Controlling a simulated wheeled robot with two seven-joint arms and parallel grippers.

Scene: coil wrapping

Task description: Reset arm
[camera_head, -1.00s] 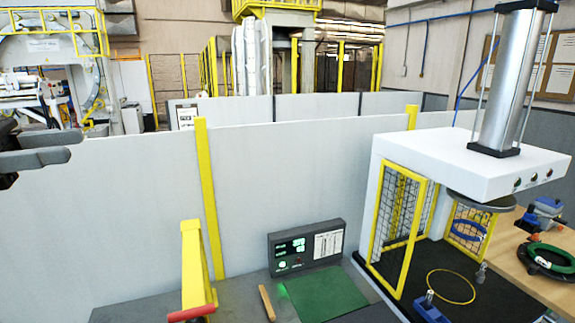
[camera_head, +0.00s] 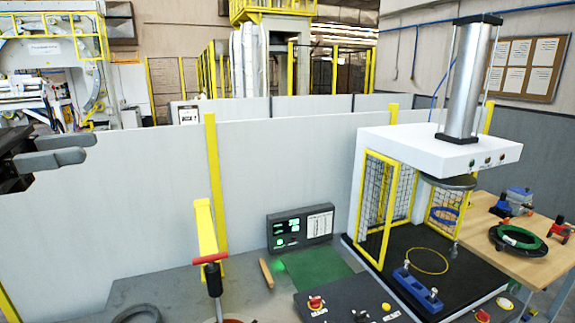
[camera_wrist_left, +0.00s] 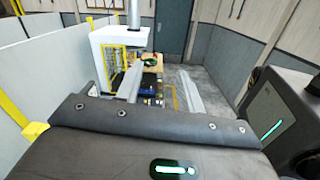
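My left gripper (camera_head: 87,148) is at the left edge of the head view, raised in front of the light grey partition (camera_head: 120,215). Its two grey fingers are apart, with nothing between them. In the left wrist view the same gripper (camera_wrist_left: 162,78) shows two pale fingers spread wide, with the distant press and floor seen between and beyond them. It touches nothing that I can see. My right gripper is not in view.
A white press (camera_head: 440,150) with yellow mesh guards stands at the right. A wooden table (camera_head: 530,262) carries a green coil (camera_head: 518,238). A yellow post with a red handle (camera_head: 206,240) and a control box (camera_head: 300,230) stand on the grey bench. Space around the left gripper looks clear.

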